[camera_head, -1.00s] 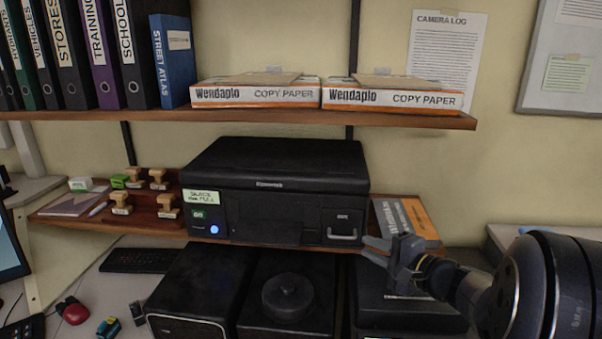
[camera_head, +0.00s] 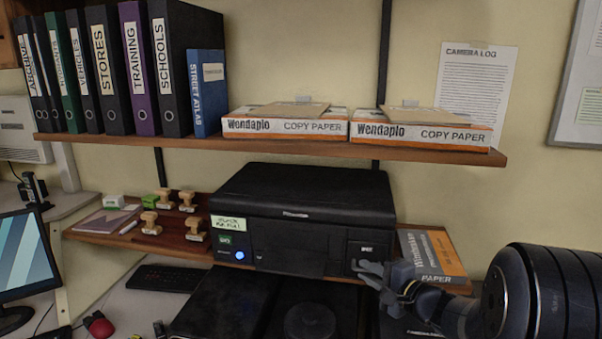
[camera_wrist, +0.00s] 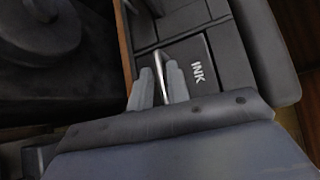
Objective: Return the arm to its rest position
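My gripper (camera_head: 361,270) is at the lower right front of the black printer (camera_head: 300,225), by its ink door (camera_head: 368,249), which looks shut. In the wrist view, my two grey fingers (camera_wrist: 158,86) stand apart, with the door's silver handle (camera_wrist: 160,68) showing between them. The ink door (camera_wrist: 197,70) with its white "INK" label is just beyond. I cannot tell whether the fingers touch the handle. My arm reaches in from the right edge of the head view.
A wooden shelf (camera_head: 300,151) with binders and copy paper boxes hangs above the printer. An orange and grey paper pack (camera_head: 432,255) lies right of the printer, close behind my gripper. Stamps (camera_head: 150,222) stand at left. Dark boxes (camera_head: 225,305) sit below.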

